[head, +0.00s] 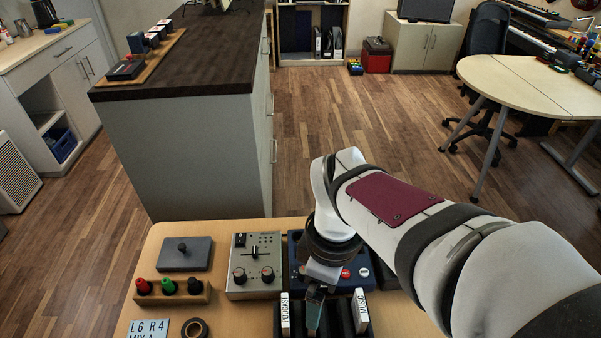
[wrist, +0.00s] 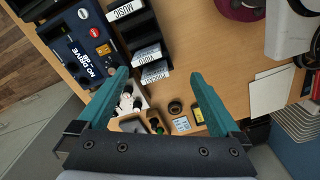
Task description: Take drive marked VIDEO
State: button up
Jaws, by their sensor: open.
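A drive marked VIDEO (wrist: 147,53) has a white label and stands in a black slotted rack (wrist: 142,30). The PODCAST drive (wrist: 155,72) stands beside it; its label also shows in the head view (head: 285,312). The MUSIC drive (wrist: 126,9) is at the other end of the rack, past a dark gap; it also shows in the head view (head: 361,311). My gripper (wrist: 160,75) is open and empty, its teal fingers spread wide above the table. In the head view my gripper (head: 314,310) is over the rack and hides its middle, including the VIDEO label.
A dark blue case with stickers (wrist: 85,42) is beside the rack. A grey control box with knobs (head: 254,267), a holder with coloured plugs (head: 172,291), a grey lidded box (head: 185,254) and a tape roll (head: 195,327) are to its left. A dark-topped counter (head: 180,60) stands beyond.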

jog(key=w+f+n, duration=0.1)
jog(key=f, duration=0.4)
jog(key=w+f+n, duration=0.1)
jog(key=f+n, duration=0.1)
jog(key=f, duration=0.4)
jog(key=w+a+f+n, duration=0.1)
jog(key=f+n, duration=0.1)
jog(key=f, duration=0.3)
jog(key=shift+w+a+f, duration=0.1)
jog(key=shift+w+f, duration=0.05)
jog(key=shift+f, duration=0.2)
jog(key=c, duration=1.2)
